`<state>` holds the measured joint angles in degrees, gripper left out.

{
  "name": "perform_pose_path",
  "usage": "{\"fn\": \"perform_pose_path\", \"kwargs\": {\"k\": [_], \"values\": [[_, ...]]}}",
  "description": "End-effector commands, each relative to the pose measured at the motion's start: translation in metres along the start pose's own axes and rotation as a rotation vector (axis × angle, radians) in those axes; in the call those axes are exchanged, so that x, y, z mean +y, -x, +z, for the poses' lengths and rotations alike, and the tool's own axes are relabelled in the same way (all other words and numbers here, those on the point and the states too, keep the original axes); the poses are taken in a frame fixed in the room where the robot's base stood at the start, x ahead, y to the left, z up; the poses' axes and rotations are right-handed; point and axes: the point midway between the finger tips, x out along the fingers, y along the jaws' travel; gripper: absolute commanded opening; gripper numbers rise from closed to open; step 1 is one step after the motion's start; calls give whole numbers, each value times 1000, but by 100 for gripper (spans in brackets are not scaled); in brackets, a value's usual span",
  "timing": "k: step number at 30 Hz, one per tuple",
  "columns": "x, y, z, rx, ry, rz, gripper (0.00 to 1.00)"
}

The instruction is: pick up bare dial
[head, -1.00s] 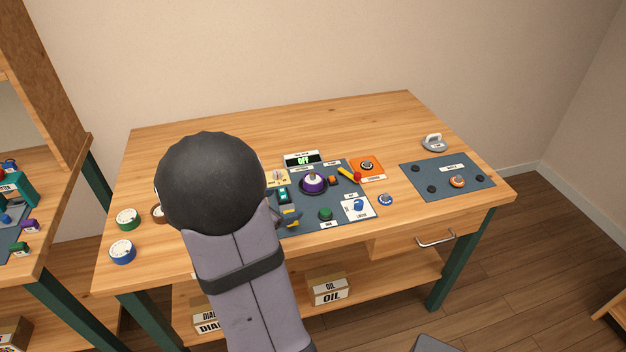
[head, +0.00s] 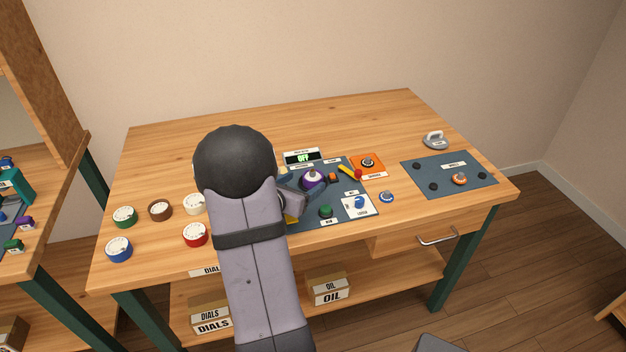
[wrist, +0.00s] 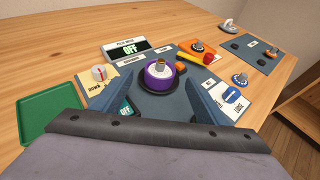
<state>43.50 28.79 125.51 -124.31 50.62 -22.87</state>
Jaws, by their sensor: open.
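A purple round piece (wrist: 158,77) with a pale upper rim and a metal post sits in a dark round base on the grey-blue panel (wrist: 137,75). It also shows in the head view (head: 313,177). I cannot tell whether this is the bare dial. My gripper (wrist: 158,98) is open, with its blue fingers to the left and right just on the near side of the purple piece. Nothing shows between the fingers. In the head view my gripper is partly hidden behind my arm.
An OFF display (wrist: 127,50) stands behind the panel. A red-tipped yellow lever (wrist: 194,54), an orange plate (wrist: 196,47) and a blue knob (wrist: 232,95) are nearby. A green tray (wrist: 48,118) lies left. Several dials, including a blue one (head: 119,249), stand on the table's left.

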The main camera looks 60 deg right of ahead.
Motion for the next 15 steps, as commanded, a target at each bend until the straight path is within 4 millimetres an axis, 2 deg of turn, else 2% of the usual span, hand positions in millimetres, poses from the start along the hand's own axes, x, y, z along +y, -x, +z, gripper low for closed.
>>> {"fn": "perform_pose_path", "kwargs": {"k": [5,15], "values": [[0,-5,1,0,-1,-1,68],[-1,-43,2,1,-1,-1,68]]}}
